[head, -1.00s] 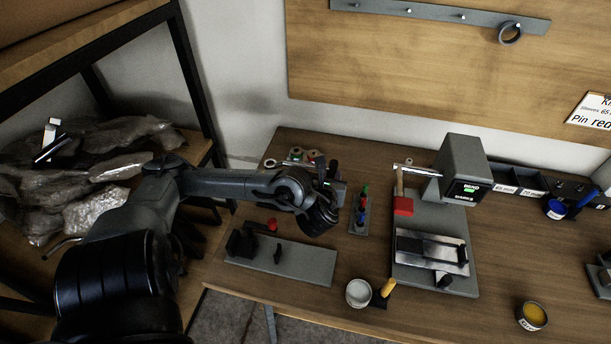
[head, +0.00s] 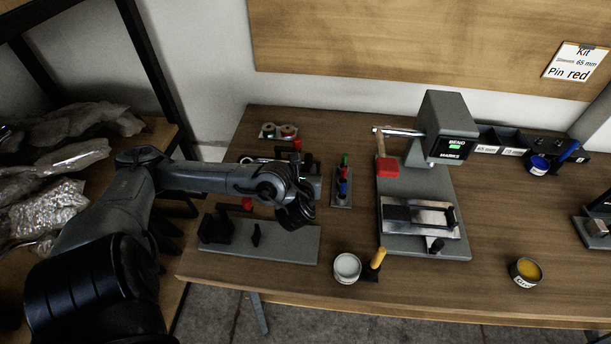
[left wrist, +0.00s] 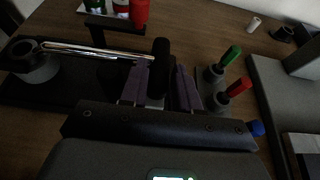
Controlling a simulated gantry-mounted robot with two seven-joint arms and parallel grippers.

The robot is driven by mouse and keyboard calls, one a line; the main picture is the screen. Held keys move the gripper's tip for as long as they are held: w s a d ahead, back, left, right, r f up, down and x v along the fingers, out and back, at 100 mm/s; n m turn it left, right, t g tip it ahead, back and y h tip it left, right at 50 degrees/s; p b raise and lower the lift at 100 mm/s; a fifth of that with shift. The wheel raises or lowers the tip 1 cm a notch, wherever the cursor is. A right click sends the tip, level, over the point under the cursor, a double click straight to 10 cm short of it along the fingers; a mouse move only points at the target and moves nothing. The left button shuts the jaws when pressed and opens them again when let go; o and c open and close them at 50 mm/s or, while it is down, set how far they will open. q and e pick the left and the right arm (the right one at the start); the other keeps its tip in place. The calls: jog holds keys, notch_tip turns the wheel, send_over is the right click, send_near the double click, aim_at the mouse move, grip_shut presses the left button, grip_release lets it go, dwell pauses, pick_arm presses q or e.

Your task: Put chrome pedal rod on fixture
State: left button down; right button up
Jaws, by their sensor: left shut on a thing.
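The chrome pedal rod (left wrist: 100,50) lies nearly level in the left wrist view, with a black grip piece (left wrist: 160,65) at its right end. My left gripper (left wrist: 160,88) is shut on that black piece, one finger on either side. In the head view my left gripper (head: 297,207) hides most of this. My right gripper is out of view.
A grey plate (head: 285,245) with black blocks lies in front. A bending station (head: 425,245), a white pot (head: 347,268) and a yellow pot (head: 525,270) stand further right.

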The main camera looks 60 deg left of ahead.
pick_arm(q)
jog(key=shift+f, duration=0.1)
jog(key=c, duration=1.1)
grip_release()
jog(key=shift+f, duration=0.1)
jog(key=shift+s+d+r+p, duration=0.2)
jog(key=shift+d+r+p, duration=0.15)
jog(key=shift+p, duration=0.15)
jog(key=p+v, duration=0.4)
jog(key=v, duration=0.7)
jog(key=shift+f, duration=0.2)
